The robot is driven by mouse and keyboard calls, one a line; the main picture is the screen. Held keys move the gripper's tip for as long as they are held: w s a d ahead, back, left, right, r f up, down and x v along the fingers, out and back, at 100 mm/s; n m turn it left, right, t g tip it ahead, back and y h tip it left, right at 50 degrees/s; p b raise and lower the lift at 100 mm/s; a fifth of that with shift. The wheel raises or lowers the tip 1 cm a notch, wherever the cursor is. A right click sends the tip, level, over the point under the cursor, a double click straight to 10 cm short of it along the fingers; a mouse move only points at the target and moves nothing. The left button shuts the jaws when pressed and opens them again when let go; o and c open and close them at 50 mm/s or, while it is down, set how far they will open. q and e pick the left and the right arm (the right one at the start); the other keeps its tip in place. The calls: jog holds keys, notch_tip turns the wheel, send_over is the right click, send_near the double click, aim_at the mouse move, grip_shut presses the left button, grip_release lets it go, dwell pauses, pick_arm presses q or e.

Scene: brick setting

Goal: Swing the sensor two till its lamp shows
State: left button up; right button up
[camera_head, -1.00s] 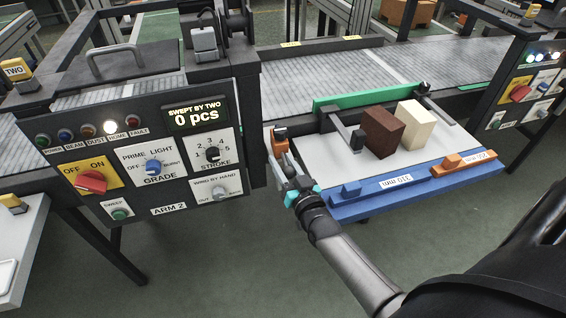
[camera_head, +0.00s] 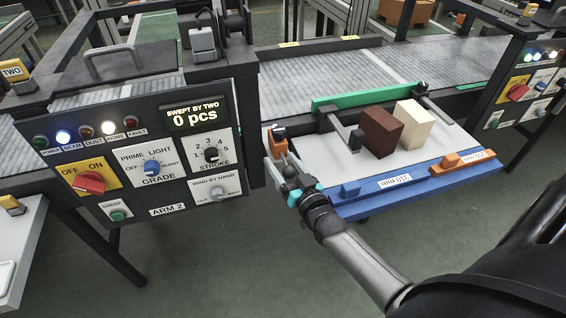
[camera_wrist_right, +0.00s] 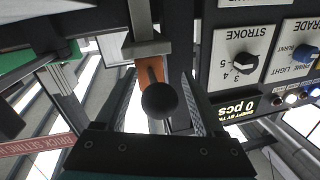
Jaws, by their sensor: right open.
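A small orange bracket with a dark head (camera_head: 278,137), seemingly the sensor, sits at the right edge of the ARM 2 panel. In the right wrist view its orange part (camera_wrist_right: 150,72) lies behind a round black knob (camera_wrist_right: 160,101). My right gripper (camera_head: 288,168) is at this bracket, and in the wrist view its open fingers (camera_wrist_right: 160,95) stand either side of the knob. Whether they touch it I cannot tell. On the panel the BEAM lamp (camera_head: 63,136) is lit bluish white, and the HOME lamp (camera_head: 108,128) is lit. My left gripper is not in view.
The ARM 2 panel (camera_head: 148,203) carries a red switch, dials and a display reading 0 pcs. To the right, a blue-edged tray (camera_head: 345,207) holds a brown block (camera_head: 381,131) and a cream block (camera_head: 413,125). A conveyor (camera_head: 300,80) runs behind.

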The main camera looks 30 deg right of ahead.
jog(key=shift+s, duration=0.1)
jog(key=s+a+p, duration=0.1)
jog(key=s, duration=1.4)
jog(key=shift+p, duration=0.4)
jog(key=s+a+f+n+g, duration=0.1)
jog(key=s+a+f+g, duration=0.15)
jog(key=f, duration=0.55)
jog(key=s+a+f+n+g+y, duration=0.1)
jog(key=s+f+g, duration=0.25)
jog(key=f, duration=0.45)
jog(key=s+a+f+g, duration=0.1)
jog(key=s+f+g, duration=0.15)
jog(key=f, duration=0.65)
jog(key=s+a+f+n+g, duration=0.1)
jog(key=s+f+g, duration=0.3)
jog(key=s, duration=0.6)
jog(key=s+a+f+n+g+b, duration=0.1)
jog(key=s+f+g, duration=0.3)
jog(key=s+f, duration=0.4)
jog(key=shift+s+a+f+n, duration=0.3)
jog(key=shift+s+a+n, duration=0.4)
jog(key=shift+s, duration=0.15)
